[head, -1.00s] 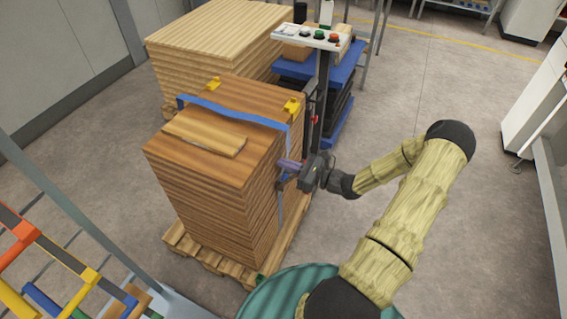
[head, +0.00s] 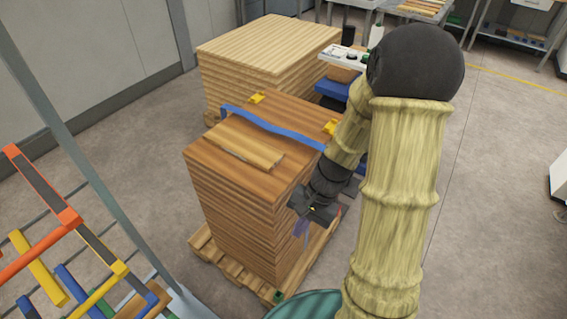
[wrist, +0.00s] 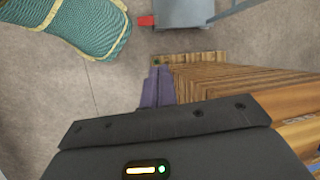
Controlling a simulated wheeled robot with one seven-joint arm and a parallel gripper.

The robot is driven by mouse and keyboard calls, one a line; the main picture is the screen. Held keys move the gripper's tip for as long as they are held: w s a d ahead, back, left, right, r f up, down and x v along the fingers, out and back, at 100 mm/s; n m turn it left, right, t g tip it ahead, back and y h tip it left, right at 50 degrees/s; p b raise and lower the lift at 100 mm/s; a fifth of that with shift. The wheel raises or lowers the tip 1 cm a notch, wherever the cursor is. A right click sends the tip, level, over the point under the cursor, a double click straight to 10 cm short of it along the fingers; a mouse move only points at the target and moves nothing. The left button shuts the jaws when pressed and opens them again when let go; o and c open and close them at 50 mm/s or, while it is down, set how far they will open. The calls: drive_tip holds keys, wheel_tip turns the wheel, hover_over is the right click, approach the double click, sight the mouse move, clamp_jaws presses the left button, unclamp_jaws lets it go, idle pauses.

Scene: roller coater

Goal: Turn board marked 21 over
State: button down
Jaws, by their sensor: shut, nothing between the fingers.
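A stack of brown boards (head: 240,210) stands on a pallet. A lighter board (head: 240,145) lies flat on top, near the front. No number 21 is readable on any board in either view. My gripper (head: 301,233) points downward beside the right side of the stack, below its top. Its purple fingers (wrist: 157,86) are together and empty in the wrist view, close to the stack's side (wrist: 220,82). I cannot tell whether they touch it.
A paler stack (head: 265,50) stands behind. A rack with coloured bars (head: 65,216) is at the left. A control panel (head: 344,56) stands behind my arm. Floor is open at right.

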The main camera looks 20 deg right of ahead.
wheel_tip(320, 180, up, 9)
drive_tip(key=s+n+t+h, duration=0.1)
drive_tip(key=n+t+h, duration=0.2)
drive_tip(key=n, duration=0.4)
drive_tip(key=shift+s+f+n+t+h, duration=0.2)
drive_tip(key=shift+s+n+t+h, duration=0.2)
drive_tip(key=shift+h, duration=0.4)
drive_tip(key=shift+w, duration=0.1)
drive_tip(key=shift+a, duration=0.1)
